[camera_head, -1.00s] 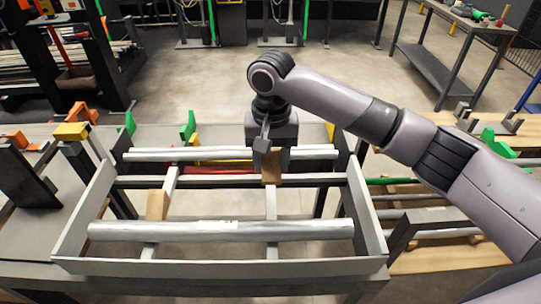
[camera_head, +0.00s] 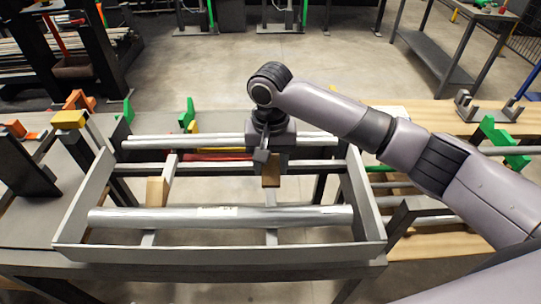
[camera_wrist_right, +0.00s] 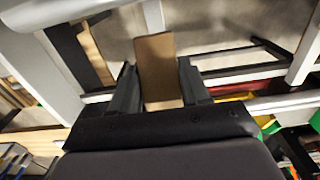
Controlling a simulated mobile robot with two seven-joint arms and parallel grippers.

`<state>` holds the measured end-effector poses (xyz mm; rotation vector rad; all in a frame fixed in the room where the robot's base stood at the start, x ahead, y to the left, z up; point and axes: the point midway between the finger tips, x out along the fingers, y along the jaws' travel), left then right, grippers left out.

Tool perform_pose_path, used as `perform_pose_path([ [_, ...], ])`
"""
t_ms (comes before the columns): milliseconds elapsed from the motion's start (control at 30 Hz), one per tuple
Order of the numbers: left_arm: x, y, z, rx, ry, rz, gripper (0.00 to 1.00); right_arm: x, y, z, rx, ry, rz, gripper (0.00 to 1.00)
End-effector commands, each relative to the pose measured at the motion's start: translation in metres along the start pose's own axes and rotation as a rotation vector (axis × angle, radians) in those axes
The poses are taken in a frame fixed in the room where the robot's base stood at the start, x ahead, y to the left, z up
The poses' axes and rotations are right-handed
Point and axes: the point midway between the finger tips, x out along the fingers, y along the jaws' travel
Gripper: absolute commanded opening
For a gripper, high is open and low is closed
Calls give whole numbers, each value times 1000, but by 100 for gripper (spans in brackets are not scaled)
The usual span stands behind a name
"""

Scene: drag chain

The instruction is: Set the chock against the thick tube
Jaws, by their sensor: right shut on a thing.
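The thick tube (camera_head: 225,217) is grey and lies across the front of the grey frame in the head view. A wooden chock (camera_head: 271,176) is in my right gripper (camera_head: 268,160), above the right cross rail, with its lower end apart from the tube in the picture. The wrist view shows the same chock (camera_wrist_right: 157,70) between both fingers of the right gripper (camera_wrist_right: 155,90). Another wooden chock (camera_head: 157,191) is on the left cross rail, at the tube's far side. I cannot tell if it touches the tube. My left gripper is not in view.
The grey frame (camera_head: 70,222) has raised side walls. Thinner tubes (camera_head: 190,142) lie across its back, behind the chocks. Green brackets (camera_head: 187,113) stand behind it. An orange-topped clamp (camera_head: 68,119) stands at the left. A wooden-topped bench is at the right.

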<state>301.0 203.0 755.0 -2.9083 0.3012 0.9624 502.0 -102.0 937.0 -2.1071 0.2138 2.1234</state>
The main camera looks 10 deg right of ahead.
Motion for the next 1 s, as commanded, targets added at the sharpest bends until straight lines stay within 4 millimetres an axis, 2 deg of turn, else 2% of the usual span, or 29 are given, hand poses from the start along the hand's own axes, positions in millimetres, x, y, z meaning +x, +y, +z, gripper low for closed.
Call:
perform_pose_path([
  [567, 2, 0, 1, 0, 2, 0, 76, 35, 0, 4, 0, 0, 0, 16],
  [1000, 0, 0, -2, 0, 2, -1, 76, 50, 0, 21, 0, 0, 0, 16],
])
